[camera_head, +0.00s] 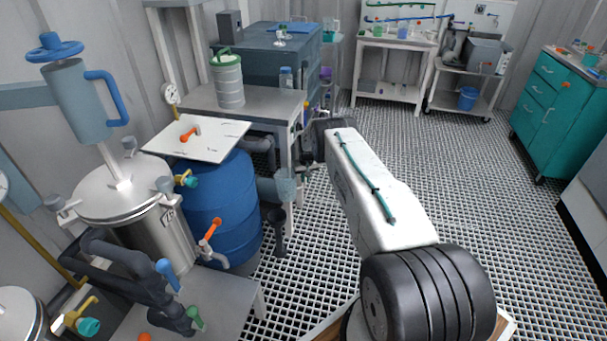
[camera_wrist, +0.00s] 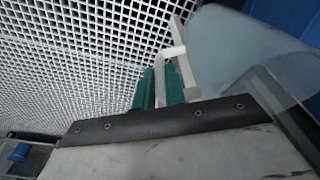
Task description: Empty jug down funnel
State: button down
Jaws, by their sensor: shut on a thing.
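My gripper (camera_wrist: 168,88) shows green fingers in the wrist view, shut on a pale handle of a translucent bluish jug (camera_wrist: 235,48). The jug fills the upper right there, close beside the fingers. In the head view the jug (camera_head: 285,184) is small, between the blue barrel and my arm, and my fingers are mostly hidden. A dark funnel-like piece (camera_head: 277,217) stands just below the jug, apart from it as far as I can see. I cannot tell how far the jug is tilted or what it holds.
A blue barrel (camera_head: 222,205) with a white board (camera_head: 197,139) above it stands left of the jug. A grey table (camera_head: 265,100) with a green-banded canister (camera_head: 228,80) is behind. A steel vessel (camera_head: 150,235) stands at left. Grated floor (camera_head: 410,150) to the right is open.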

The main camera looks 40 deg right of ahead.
jog(key=shift+w+a+r, duration=0.1)
jog(key=shift+w+r, duration=0.05)
jog(key=h, duration=0.3)
jog(key=r+t+h, duration=0.1)
jog(key=h, duration=0.2)
jog(key=r+h, duration=0.1)
jog(key=h, duration=0.2)
jog(key=shift+s+a+r+n+t, duration=0.1)
jog(key=shift+s+a+n+t, duration=0.1)
jog(key=shift+s+n+t, duration=0.15)
jog(key=shift+s+a+h, duration=0.1)
jog(key=shift+a+h, duration=0.35)
jog(key=shift+h, duration=0.25)
jog(key=shift+a, duration=0.1)
jog(key=shift+s+a+f+t+h, duration=0.1)
jog(key=shift+a+f+t+h, duration=0.1)
jog(key=shift+a+h, duration=0.25)
jog(key=shift+a+f+t+h, duration=0.1)
jog(key=shift+a+t+h, duration=0.1)
jog(key=shift+h, duration=0.35)
